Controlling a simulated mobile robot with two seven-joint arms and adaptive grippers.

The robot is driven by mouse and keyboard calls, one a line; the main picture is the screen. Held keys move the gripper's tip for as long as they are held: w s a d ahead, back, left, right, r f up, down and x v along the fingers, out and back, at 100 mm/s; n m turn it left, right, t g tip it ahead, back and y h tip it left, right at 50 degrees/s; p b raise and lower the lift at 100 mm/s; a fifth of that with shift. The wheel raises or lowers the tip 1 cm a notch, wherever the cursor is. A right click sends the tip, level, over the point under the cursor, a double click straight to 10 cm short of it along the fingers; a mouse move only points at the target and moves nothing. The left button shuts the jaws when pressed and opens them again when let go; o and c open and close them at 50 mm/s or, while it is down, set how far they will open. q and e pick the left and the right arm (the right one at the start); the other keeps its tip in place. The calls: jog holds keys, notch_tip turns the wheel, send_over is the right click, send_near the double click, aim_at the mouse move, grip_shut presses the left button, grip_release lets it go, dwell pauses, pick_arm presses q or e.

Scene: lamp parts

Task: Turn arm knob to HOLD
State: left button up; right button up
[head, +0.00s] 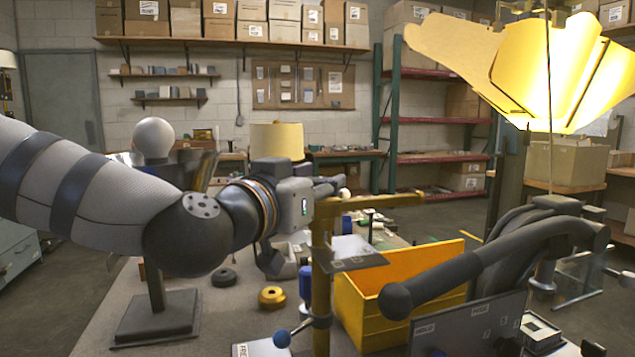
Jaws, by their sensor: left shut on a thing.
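A yellow stand (321,275) has an upright post and a level yellow arm (390,201) at its top. A blue ball knob (282,339) on a short lever is joined to the lower post by a grey collar and points left, toward a white FREE label (262,348). A HOLD label (425,329) is on a grey plate to the right. My left gripper (326,188) is at the top of the post, shut on the yellow arm; its fingers are partly hidden by the post. It is well above the blue knob. My right gripper is not in view.
A yellow open bin (385,318) stands right behind the post. A thick dark curved lever (470,262) and a lit yellow shade (545,70) crowd the right.

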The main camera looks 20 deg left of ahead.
aim_at(317, 181)
pick_arm(q)
jog(key=o, duration=1.2)
jog(key=shift+r, duration=0.1)
notch_tip(317, 181, up, 10)
jog(key=shift+f, duration=0.1)
